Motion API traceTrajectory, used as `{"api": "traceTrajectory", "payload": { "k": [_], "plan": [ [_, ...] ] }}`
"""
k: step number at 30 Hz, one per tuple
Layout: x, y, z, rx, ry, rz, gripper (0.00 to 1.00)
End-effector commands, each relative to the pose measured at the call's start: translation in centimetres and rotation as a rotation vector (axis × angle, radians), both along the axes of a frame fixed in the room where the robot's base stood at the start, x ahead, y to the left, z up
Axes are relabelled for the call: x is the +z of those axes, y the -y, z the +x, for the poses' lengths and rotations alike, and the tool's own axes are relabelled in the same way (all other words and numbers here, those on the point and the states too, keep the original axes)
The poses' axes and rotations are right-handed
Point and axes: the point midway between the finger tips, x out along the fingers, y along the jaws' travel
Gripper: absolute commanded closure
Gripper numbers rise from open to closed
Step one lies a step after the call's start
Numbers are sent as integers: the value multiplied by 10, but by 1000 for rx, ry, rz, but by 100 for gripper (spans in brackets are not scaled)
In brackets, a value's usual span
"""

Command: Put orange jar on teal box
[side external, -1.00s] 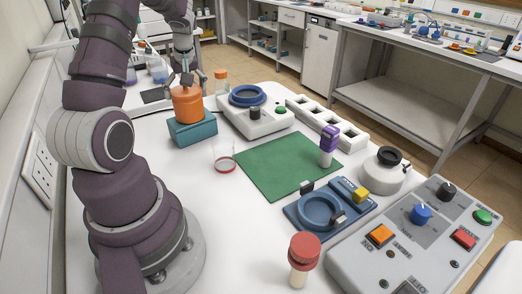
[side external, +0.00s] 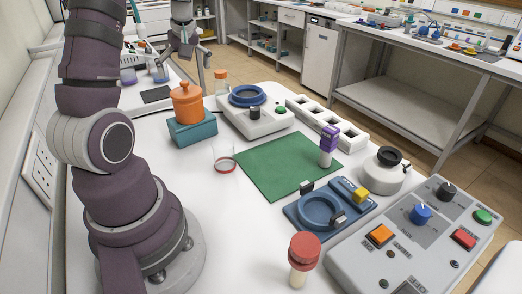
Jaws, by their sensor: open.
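The orange jar (side external: 187,106) stands upright on top of the teal box (side external: 193,133), its knobbed lid in place. The teal box rests on the white table at the back left. My gripper (side external: 187,62) is above the jar, apart from it, with its fingers spread and nothing between them.
A white device with a blue ring (side external: 249,97) stands right of the teal box. An orange-capped bottle (side external: 221,81) stands behind.

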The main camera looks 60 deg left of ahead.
Motion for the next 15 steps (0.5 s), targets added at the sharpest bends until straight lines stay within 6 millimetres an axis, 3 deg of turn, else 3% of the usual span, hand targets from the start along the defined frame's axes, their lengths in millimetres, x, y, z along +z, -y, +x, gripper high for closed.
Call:
{"api": "traceTrajectory", "payload": {
  "k": [4,11,14,15],
  "plan": [
    [33,14,1,-2,6,3,0],
    [55,34,5,-69,8,-5,0],
    [63,79,20,-325,28,-15,0],
    [65,105,25,-474,36,-16,0]
  ]
}}
